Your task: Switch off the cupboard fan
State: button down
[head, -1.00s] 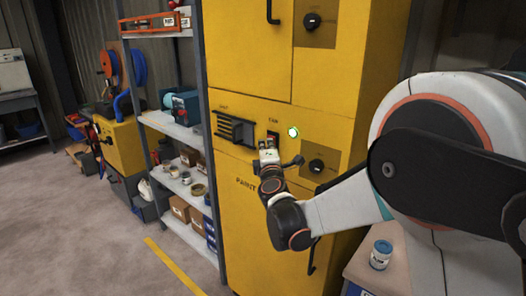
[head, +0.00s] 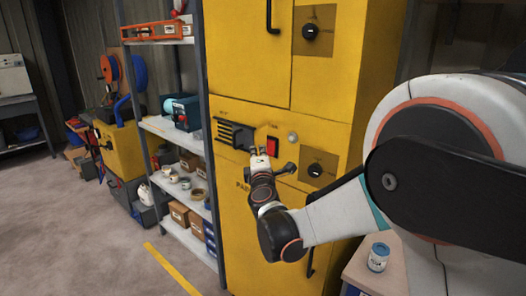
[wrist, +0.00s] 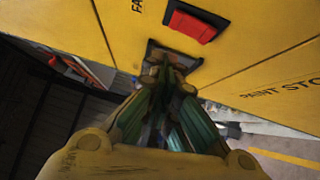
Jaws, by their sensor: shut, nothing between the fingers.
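The yellow paint cupboard (head: 237,60) stands in the middle of the head view. Its fan switch is a red rocker (head: 273,145) in a dark frame, under a small label. The red rocker also shows in the wrist view (wrist: 192,26), on the yellow panel. The round indicator lamp (head: 293,137) to its right is grey and unlit. My gripper (head: 257,153) is shut and empty, just below and left of the switch, apart from it in the head view. In the wrist view my fingertips (wrist: 172,62) are in front of a dark patch below the rocker.
A slotted vent (head: 235,134) is left of the switch. Rotary knobs sit lower right (head: 315,170) and above (head: 311,31). A shelf rack (head: 172,128) with boxes stands left. A jar (head: 378,257) stands on a bench at lower right.

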jog(key=s+d+p, duration=0.1)
jog(key=s, duration=0.7)
jog(key=shift+s+d+r+p, duration=0.25)
jog(key=shift+s+r+p, duration=0.15)
